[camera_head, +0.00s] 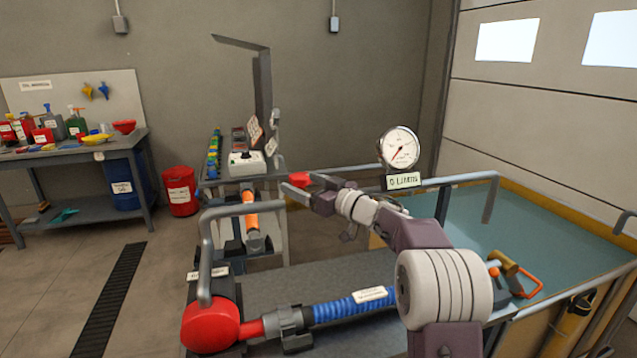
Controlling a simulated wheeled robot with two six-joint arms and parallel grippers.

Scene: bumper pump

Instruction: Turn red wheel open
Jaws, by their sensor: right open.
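A small red part (300,178), likely the red wheel, shows at the tip of my right gripper, left of the tank. Much of it is hidden, and I cannot tell its full shape or how far it is turned. My right gripper (302,187) is open, with its fingers pointing left at the red part. I cannot tell whether they touch it. The round gauge (401,147) above a "0 liters" sign (403,181) stands just right of my gripper. My left gripper is out of view.
A tank of blue-green liquid (520,225) with metal rails lies at the right. A red pump body (210,325) with a blue hose (345,306) is at the front. An orange-sleeved pipe (251,219) stands behind it. A workbench (70,150) and red bin (181,190) are at the left.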

